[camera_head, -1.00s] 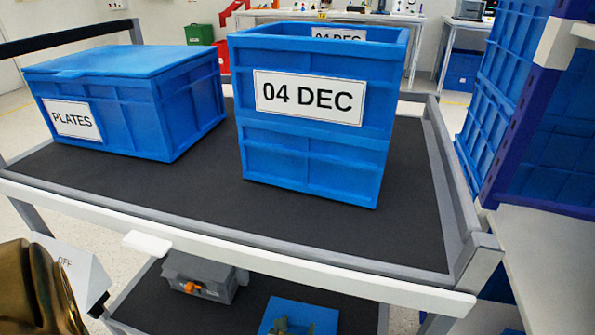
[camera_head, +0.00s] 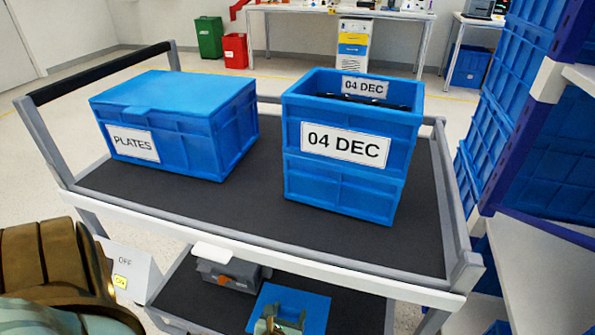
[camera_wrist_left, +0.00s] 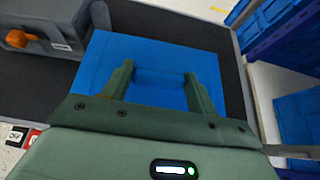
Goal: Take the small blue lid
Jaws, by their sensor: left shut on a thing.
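The small blue lid (camera_head: 318,308) is a flat blue square over the lower shelf of the cart, at the bottom of the head view. It also fills the middle of the left wrist view (camera_wrist_left: 100,62), with a raised blue block at its centre. My left gripper (camera_head: 281,318) is over the lid. In the wrist view its two green fingers (camera_wrist_left: 158,74) stand on either side of the raised block and are shut on it. I cannot tell whether the lid touches the shelf. My right gripper is out of view.
A grey case with an orange latch (camera_head: 230,273) sits just left of the lid. Above, the cart's top shelf (camera_head: 250,222) carries a closed PLATES crate (camera_head: 190,110) and an open 04 DEC crate (camera_head: 350,172). A rack of blue crates (camera_head: 555,160) stands at right.

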